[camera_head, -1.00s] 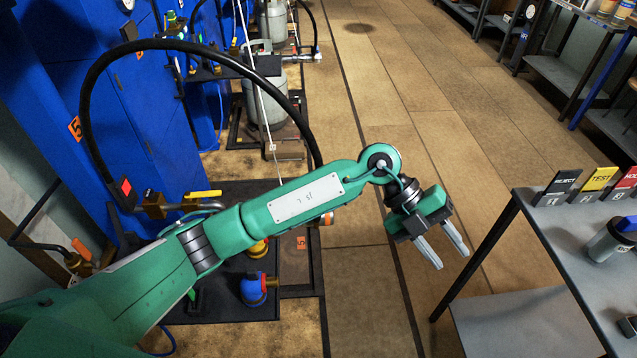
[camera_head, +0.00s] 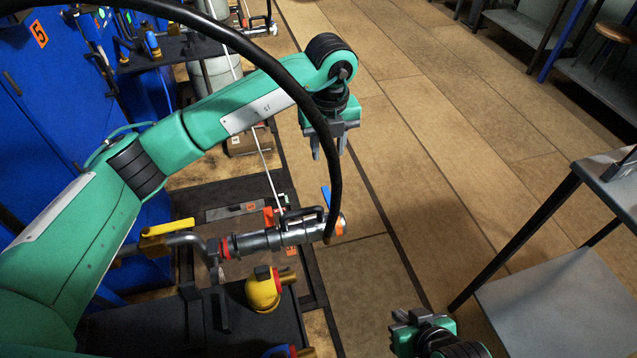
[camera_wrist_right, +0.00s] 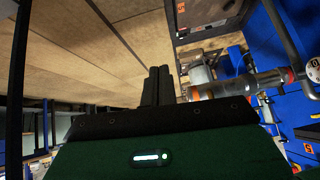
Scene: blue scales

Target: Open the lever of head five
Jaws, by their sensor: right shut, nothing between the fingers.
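A metal filling head (camera_head: 265,238) lies across the scale at station five, with a black hose (camera_head: 337,170) arching from its right end. It has a dark handle, a blue lever (camera_head: 327,196) and an orange-red part (camera_head: 269,217); which is its lever I cannot tell. My left gripper (camera_head: 329,150) is above and beyond it, fingers apart and empty, partly behind the hose. My right gripper (camera_head: 400,320) is low in the head view, right of and nearer than the head, not touching it. In the right wrist view its fingers (camera_wrist_right: 158,85) are together and empty; a metal head (camera_wrist_right: 250,83) shows right of them.
A yellow-handled valve (camera_head: 168,228) and a yellow fitting (camera_head: 263,289) are near the scale. The blue cabinet (camera_head: 60,90) stands left, with an orange 5 tag (camera_head: 39,34). A grey table (camera_head: 610,190) is at the right. The floor between is clear.

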